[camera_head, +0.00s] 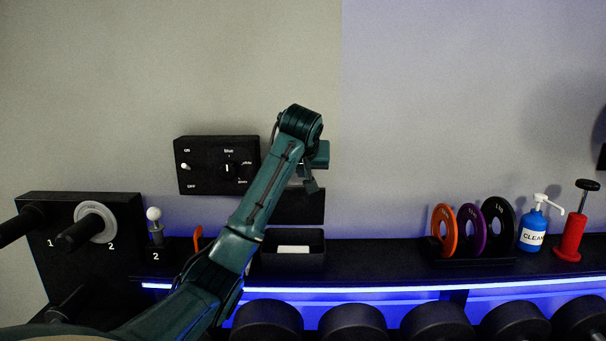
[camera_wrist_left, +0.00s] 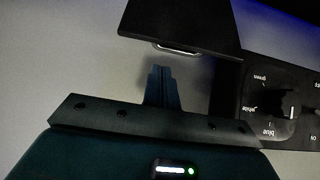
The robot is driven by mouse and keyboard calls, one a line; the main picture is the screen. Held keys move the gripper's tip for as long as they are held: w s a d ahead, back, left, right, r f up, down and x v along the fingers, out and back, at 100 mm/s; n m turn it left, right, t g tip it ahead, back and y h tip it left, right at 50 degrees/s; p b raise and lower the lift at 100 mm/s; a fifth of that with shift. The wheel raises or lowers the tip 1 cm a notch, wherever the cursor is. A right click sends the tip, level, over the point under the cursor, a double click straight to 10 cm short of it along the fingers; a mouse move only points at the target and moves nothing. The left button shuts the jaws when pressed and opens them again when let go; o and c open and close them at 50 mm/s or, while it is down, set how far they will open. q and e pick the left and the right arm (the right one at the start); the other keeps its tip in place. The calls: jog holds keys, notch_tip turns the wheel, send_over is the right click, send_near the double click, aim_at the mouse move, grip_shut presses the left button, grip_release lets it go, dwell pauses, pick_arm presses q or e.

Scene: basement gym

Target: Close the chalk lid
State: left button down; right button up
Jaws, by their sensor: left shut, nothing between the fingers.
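The chalk box (camera_head: 267,258) is a small black open-topped box on the shelf, with white chalk (camera_head: 293,249) in it. Its black lid (camera_head: 305,208) stands raised behind it against the wall. In the left wrist view the lid (camera_wrist_left: 185,22) is a dark plate with a silver handle (camera_wrist_left: 177,48) on its edge. My left gripper (camera_head: 312,186) is just above the lid's upper edge in the head view. Its fingers (camera_wrist_left: 161,86) are shut and empty, pointing toward the handle with a small visible gap. My right gripper is in neither view.
A black switch panel (camera_head: 205,181) is on the wall to the left and also shows in the left wrist view (camera_wrist_left: 285,110). Coloured discs (camera_head: 445,229), a blue cleaner bottle (camera_head: 532,230) and a red pump (camera_head: 570,238) stand right. Dumbbells (camera_head: 353,319) sit below the shelf.

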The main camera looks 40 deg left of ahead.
aim_at(303, 208)
pick_arm(q)
jog(key=x, duration=0.3)
jog(key=shift+w+a+f+p, duration=0.2)
jog(key=shift+p, duration=0.15)
jog(key=shift+w+a+f, duration=0.2)
jog(key=shift+w+f, duration=0.05)
jog(key=shift+f, duration=0.05)
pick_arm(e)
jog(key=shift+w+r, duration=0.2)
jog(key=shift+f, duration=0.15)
pick_arm(q)
jog(key=shift+s+d+f+t+y+b, duration=0.15)
jog(key=shift+f+t+y+b, duration=0.2)
jog(key=shift+b, duration=0.65)
jog(key=shift+s+r, duration=0.1)
jog(key=shift+r, duration=0.1)
jog(key=shift+d+t+y+b, duration=0.1)
jog(key=shift+t+y+b, duration=0.15)
jog(key=shift+b, duration=0.15)
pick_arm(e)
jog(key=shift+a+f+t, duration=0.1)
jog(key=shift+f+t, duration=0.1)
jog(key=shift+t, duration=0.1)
pick_arm(q)
jog(key=shift+s+d+b, duration=0.1)
jog(key=shift+s+b, duration=0.05)
jog(key=shift+b, duration=0.2)
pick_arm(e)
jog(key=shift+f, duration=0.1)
